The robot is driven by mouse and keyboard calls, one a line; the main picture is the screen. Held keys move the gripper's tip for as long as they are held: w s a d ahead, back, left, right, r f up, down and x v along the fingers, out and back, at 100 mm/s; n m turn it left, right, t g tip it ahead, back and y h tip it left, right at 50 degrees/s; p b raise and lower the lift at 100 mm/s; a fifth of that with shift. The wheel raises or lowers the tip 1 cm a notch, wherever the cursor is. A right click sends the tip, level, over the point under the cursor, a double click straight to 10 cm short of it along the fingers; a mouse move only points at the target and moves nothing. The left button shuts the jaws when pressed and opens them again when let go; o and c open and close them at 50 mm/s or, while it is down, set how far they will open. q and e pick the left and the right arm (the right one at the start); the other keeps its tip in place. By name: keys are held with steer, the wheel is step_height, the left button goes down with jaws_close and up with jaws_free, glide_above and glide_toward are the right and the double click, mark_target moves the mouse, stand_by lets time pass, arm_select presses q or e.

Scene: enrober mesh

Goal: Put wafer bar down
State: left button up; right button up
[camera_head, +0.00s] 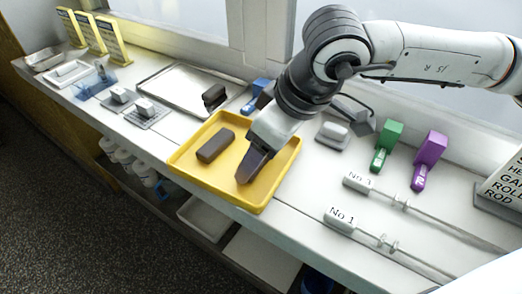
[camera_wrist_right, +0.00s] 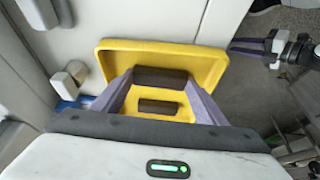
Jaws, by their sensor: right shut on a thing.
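A yellow tray (camera_head: 187,157) lies on the white counter and also shows in the right wrist view (camera_wrist_right: 112,58). One dark brown bar (camera_head: 215,145) rests in its left part; it shows as the smaller bar (camera_wrist_right: 158,107) in the wrist view. My right gripper (camera_head: 246,178) points down into the tray's right part. In the wrist view its purple fingers are shut on a dark wafer bar (camera_wrist_right: 160,77). The head view hides this bar behind the fingers, and I cannot tell whether it touches the tray. My left gripper (camera_wrist_right: 240,46) shows small at the wrist view's right; its opening is unclear.
A metal tray (camera_head: 165,98) lies left of the yellow tray. Green (camera_head: 387,147) and purple (camera_head: 429,159) blocks stand to the right, with rods labelled No 1 (camera_head: 342,220) and No 3 (camera_head: 358,182) in front. The yellow tray lies near the counter's front edge.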

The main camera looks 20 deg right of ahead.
steer(key=shift+f, duration=0.15)
steer(key=o, duration=0.8)
arm_select(q)
steer(key=shift+s+f, duration=0.2)
steer(key=shift+f, duration=0.05)
steer(key=shift+r, duration=0.1)
